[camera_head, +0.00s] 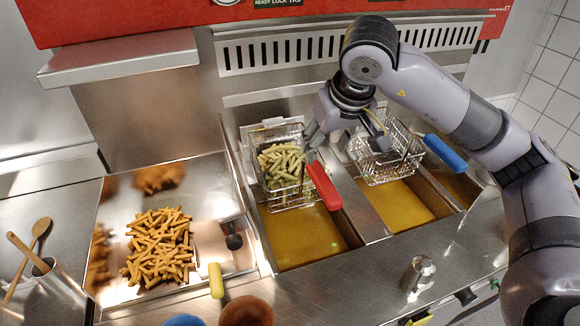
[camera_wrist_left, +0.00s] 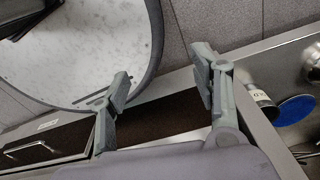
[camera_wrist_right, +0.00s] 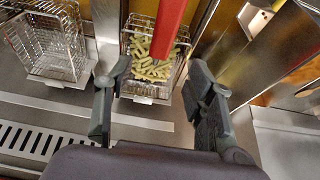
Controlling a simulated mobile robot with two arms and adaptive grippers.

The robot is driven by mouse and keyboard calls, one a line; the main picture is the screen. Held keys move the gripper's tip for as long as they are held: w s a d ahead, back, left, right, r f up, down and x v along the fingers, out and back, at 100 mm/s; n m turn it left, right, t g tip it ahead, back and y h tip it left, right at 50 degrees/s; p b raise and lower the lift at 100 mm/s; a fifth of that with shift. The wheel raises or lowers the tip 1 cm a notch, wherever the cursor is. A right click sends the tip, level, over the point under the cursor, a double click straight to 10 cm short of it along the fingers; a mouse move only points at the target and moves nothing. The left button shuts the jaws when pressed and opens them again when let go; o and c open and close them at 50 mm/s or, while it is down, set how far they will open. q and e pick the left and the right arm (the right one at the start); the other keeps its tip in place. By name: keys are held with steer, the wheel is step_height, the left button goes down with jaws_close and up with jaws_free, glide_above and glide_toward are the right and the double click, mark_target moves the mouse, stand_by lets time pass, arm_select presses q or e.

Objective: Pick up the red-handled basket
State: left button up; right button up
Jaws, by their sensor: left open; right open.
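The red-handled basket (camera_head: 284,180) hangs over the left fryer well in the head view and holds pale fries. Its red handle (camera_head: 323,186) points toward the front. In the right wrist view the red handle (camera_wrist_right: 168,28) runs from the top edge toward the wire basket (camera_wrist_right: 150,88). My right gripper (camera_head: 345,144) is above the basket, close to the handle; in its wrist view its open fingers (camera_wrist_right: 158,105) stand either side of the basket with nothing between them. My left gripper (camera_wrist_left: 160,100) is open and empty, away from the fryer; it is not in the head view.
An empty blue-handled basket (camera_head: 385,160) hangs in the well to the right. A tray of browned fries (camera_head: 160,250) is at left. A yellow handle (camera_head: 216,281) and wooden spoons (camera_head: 28,256) lie near the front. A round table (camera_wrist_left: 85,45) shows in the left wrist view.

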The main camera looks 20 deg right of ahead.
mark_target(315, 165)
steer(key=p+x, duration=0.1)
steer(key=x, duration=0.3)
steer(key=shift+r, duration=0.1)
steer(key=shift+p+x, duration=0.3)
steer(key=shift+x, duration=0.9)
steer(key=p+x, duration=0.3)
steer(key=x, duration=0.1)
steer(key=shift+w, duration=0.25)
steer(key=shift+w+f, duration=0.2)
steer(key=shift+f, duration=0.3)
arm_select(q)
steer(key=r, duration=0.2)
steer(key=w+r, duration=0.1)
steer(key=r, duration=0.2)
steer(key=shift+w, duration=0.15)
arm_select(e)
steer(key=shift+c, duration=0.6)
steer(key=c, duration=1.1)
jaws_close()
steer(key=shift+r, duration=0.15)
